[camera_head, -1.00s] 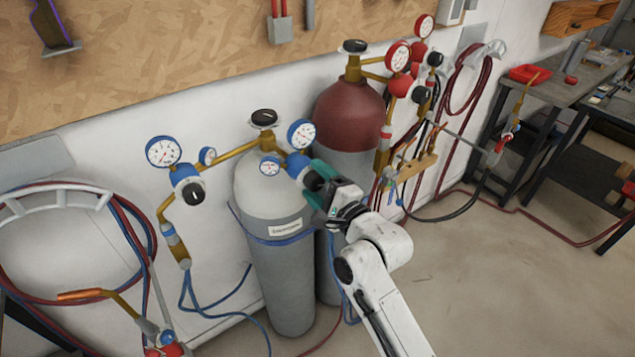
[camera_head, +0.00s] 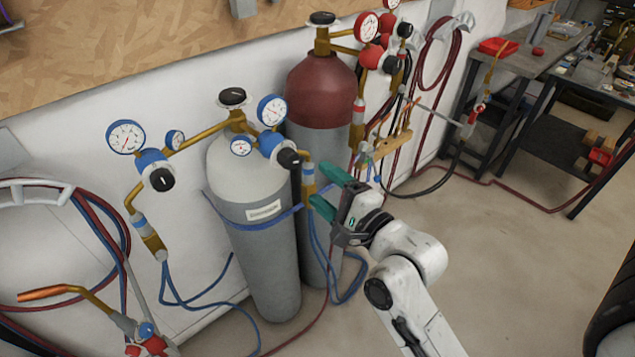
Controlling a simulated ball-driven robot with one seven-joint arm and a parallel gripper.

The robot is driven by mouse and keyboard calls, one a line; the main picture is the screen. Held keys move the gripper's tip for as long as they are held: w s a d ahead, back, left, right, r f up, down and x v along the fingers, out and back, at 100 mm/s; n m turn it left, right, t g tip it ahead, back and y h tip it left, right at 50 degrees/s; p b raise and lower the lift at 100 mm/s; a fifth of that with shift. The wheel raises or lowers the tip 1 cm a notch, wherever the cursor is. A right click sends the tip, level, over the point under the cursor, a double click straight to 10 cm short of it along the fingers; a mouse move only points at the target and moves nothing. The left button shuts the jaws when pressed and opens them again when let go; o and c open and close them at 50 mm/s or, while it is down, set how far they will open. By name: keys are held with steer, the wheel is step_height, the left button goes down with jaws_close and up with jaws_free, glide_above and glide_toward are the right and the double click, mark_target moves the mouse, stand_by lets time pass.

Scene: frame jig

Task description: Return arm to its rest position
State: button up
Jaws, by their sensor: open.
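My gripper (camera_head: 322,191) is in the middle of the head view, at the end of my white arm. Its two green fingers are apart and nothing shows between them. They point left, in front of the grey cylinders and just right of the white-topped one (camera_head: 262,235). The black knob (camera_head: 289,158) of the blue regulator (camera_head: 272,146) is up and left of the fingers, with a visible gap.
A red-topped cylinder (camera_head: 322,92) stands behind, with red gauges (camera_head: 366,27). Blue hoses (camera_head: 340,291) hang near my gripper. A torch (camera_head: 75,291) is at lower left. Dark workbenches (camera_head: 545,62) stand at upper right. The floor (camera_head: 490,260) right of my arm is mostly clear.

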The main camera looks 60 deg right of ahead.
stand_by(0.6)
steer(key=s+a+f+n+g+y, duration=0.1)
steer(key=a+f+n+g+y, duration=0.1)
steer(key=a+f+n+g, duration=0.35)
steer(key=s+a+f+n+g+y, duration=0.2)
steer(key=a+f+n+g+y, duration=0.1)
steer(key=f+n, duration=0.55)
steer(key=s+a+f+n+g, duration=0.3)
steer(key=s+f+n+g, duration=0.5)
steer(key=s+n, duration=0.2)
steer(key=shift+s+a, duration=0.25)
steer(key=shift+s, duration=0.7)
steer(key=shift+d+r, duration=0.1)
